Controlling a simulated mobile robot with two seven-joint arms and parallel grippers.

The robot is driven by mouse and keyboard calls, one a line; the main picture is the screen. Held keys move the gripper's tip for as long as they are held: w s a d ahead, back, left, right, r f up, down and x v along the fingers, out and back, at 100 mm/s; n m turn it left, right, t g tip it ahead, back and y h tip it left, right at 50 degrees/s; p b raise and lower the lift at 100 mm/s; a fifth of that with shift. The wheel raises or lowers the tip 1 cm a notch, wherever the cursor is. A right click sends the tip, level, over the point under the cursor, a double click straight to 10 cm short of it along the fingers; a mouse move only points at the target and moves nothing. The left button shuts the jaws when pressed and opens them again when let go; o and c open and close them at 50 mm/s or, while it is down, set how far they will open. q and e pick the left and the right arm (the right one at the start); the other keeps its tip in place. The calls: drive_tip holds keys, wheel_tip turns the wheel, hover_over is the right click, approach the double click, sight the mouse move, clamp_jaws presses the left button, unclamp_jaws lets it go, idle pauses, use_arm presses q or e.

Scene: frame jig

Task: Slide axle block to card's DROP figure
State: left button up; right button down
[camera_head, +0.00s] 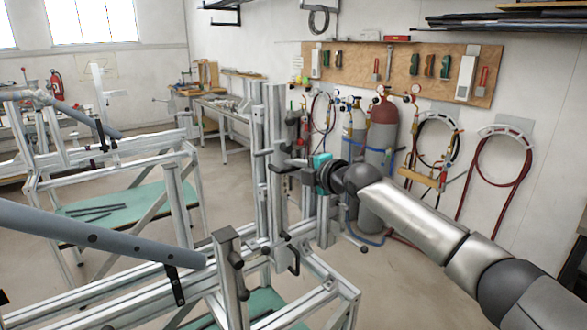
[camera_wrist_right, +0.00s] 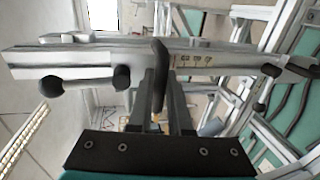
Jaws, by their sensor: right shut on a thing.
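My right gripper (camera_head: 296,164) reaches in from the right to the silver upright posts (camera_head: 277,120) of the frame jig. In the right wrist view, its two fingers (camera_wrist_right: 162,95) are shut on a dark upright handle (camera_wrist_right: 160,62), which appears to belong to the axle block. The handle stands against a silver rail (camera_wrist_right: 70,60) with small scale marks (camera_wrist_right: 195,62), too small to read. The block's body is partly hidden by the gripper and posts. The card and its DROP figure cannot be made out. My left gripper is not in view.
Jig beams (camera_head: 325,290) and a grey tube (camera_head: 90,235) fill the foreground. Gas cylinders (camera_head: 382,135) and hoses (camera_head: 520,165) stand by the wall behind my right arm. Dark knobs (camera_wrist_right: 122,78) project near the fingers. Another jig (camera_head: 110,165) stands at left.

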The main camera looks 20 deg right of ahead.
drive_tip(key=shift+f+b, duration=1.35)
drive_tip(key=shift+f, duration=1.05)
drive_tip(key=shift+r, duration=0.1)
drive_tip(key=c, duration=1)
unclamp_jaws()
drive_tip(key=shift+r, duration=0.1)
drive_tip(key=shift+o, duration=0.7)
drive_tip(key=shift+r, duration=0.15)
drive_tip(key=shift+s, duration=0.1)
drive_tip(key=b+v, duration=0.1)
drive_tip(key=v, duration=1.4)
